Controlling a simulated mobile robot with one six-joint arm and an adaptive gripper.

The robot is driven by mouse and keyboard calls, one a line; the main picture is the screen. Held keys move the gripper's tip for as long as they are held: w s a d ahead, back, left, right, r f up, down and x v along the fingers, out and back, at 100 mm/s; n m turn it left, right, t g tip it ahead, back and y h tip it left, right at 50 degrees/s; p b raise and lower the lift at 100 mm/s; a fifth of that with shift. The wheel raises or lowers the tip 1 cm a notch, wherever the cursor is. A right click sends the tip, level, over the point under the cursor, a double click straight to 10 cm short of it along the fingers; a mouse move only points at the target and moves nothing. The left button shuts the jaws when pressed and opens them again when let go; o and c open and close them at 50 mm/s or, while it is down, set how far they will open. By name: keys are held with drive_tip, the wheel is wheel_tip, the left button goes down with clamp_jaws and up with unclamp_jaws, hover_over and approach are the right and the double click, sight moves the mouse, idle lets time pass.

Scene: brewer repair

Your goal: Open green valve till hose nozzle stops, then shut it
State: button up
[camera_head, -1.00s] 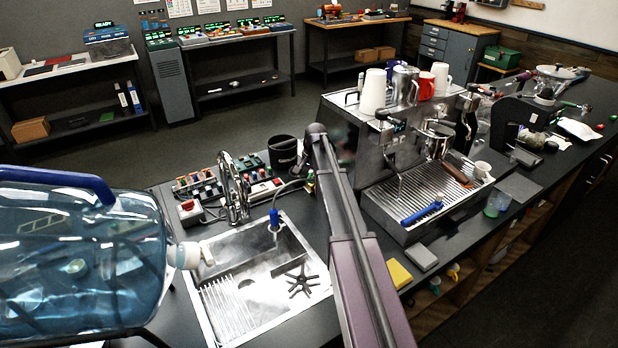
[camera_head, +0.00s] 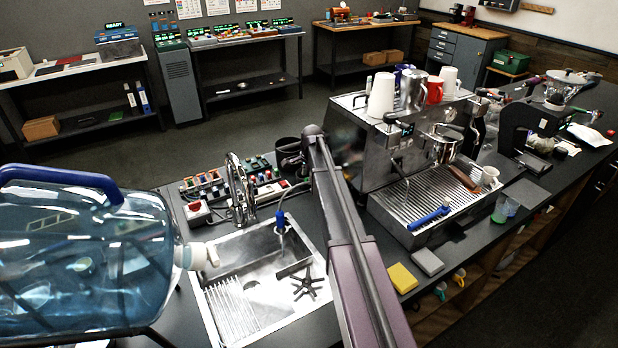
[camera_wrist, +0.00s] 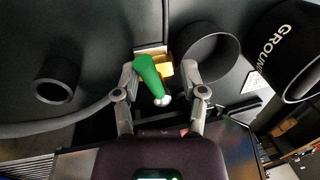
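The green valve handle (camera_wrist: 150,76) sits on a small brass-yellow body (camera_wrist: 164,66) in the wrist view. My gripper (camera_wrist: 160,82) has its two fingers apart, one on each side of the handle. A gap shows at the right finger; contact at the left finger cannot be told. In the head view the valve and my fingertips are hidden behind my arm. The hose nozzle (camera_head: 280,222) is blue and hangs at the end of the grey hose over the metal sink (camera_head: 211,306).
A large blue water jug (camera_head: 85,255) fills the left foreground. The espresso machine (camera_head: 362,150) stands right of my arm. A round black container (camera_wrist: 208,52) and a black bin lettered "GROUN" (camera_wrist: 285,45) are close to the gripper's right.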

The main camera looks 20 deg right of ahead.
drive_tip(key=shift+s+r+p, duration=1.4)
drive_tip(key=shift+r+p, duration=5.2)
drive_tip(key=shift+r, duration=0.35)
drive_tip(key=s+a+f+n+b, duration=0.3)
drive_tip(key=s+a+n, duration=0.1)
drive_tip(key=s, duration=0.5)
drive_tip(key=s+a+f+n+g+b, duration=0.1)
drive_tip(key=s+a+f+n+b, duration=0.3)
drive_tip(key=s, duration=0.5)
drive_tip(key=s+a+f+n+g+b, duration=0.1)
drive_tip(key=s+a+f+n+b, duration=0.3)
drive_tip(key=s, duration=0.6)
drive_tip(key=shift+a+f+n, duration=0.15)
drive_tip(key=shift+a+n, duration=0.25)
drive_tip(key=shift+n, duration=0.7)
drive_tip(key=shift+s, duration=0.1)
drive_tip(key=c, duration=0.4)
drive_tip(key=shift+n, duration=0.8)
drive_tip(key=s, duration=0.1)
drive_tip(key=s+f+b, duration=0.1)
drive_tip(key=s+a, duration=0.1)
drive_tip(key=shift+s+f, duration=0.25)
drive_tip(key=shift+s, duration=0.05)
clamp_jaws()
drive_tip(key=shift+s+a, duration=0.1)
drive_tip(key=shift+s, duration=0.1)
drive_tip(key=shift+s, duration=0.1)
